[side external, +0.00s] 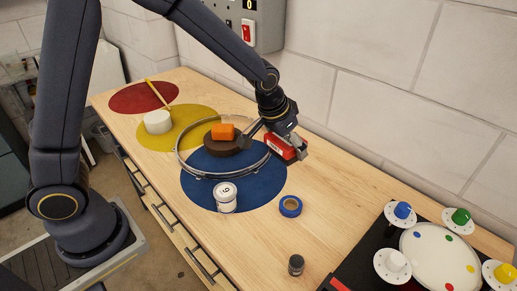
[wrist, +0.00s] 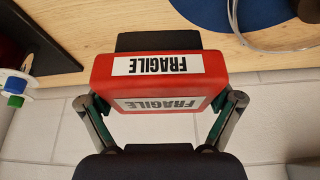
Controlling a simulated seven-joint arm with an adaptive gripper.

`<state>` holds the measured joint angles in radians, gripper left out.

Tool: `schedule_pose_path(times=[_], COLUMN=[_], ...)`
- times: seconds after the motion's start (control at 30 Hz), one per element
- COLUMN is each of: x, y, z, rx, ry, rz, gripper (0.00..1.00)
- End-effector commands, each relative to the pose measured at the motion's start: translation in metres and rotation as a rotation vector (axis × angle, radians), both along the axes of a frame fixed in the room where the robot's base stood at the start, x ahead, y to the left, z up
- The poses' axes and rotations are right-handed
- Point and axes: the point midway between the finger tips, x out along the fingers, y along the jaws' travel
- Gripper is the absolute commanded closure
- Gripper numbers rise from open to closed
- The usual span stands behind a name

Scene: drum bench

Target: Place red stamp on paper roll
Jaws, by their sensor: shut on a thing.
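The red stamp (side external: 290,151) is a red block with white FRAGILE labels; it fills the middle of the wrist view (wrist: 195,85). My gripper (side external: 279,140) is shut on it, with a finger on each side in the wrist view. It holds the stamp in the air near the right side of the metal hoop. A short white cylinder (side external: 157,122), which looks like the paper roll, stands on the yellow disc, apart from my gripper and to its left. Its top looks bare.
A white jar (side external: 226,198) and blue tape (side external: 290,206) are in front. A yellow stick (side external: 156,93) lies behind the cylinder. A drum-like pad (side external: 440,262) is at right.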

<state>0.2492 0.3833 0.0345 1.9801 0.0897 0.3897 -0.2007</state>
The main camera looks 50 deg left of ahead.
Motion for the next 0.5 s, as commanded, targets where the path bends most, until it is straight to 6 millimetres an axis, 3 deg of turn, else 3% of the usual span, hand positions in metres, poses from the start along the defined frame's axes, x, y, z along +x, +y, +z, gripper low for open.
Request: schedule_pose_path(times=[0.13, 0.27, 0.5], x=[-0.011, -0.010, -0.029], y=[0.018, 0.064, 0.199], z=[0.004, 0.009, 0.024], rx=[0.000, 0.000, 0.000], ry=[-0.002, -0.003, -0.004], rz=[0.059, 0.178, 0.519], gripper=[0.53, 0.53, 0.53])
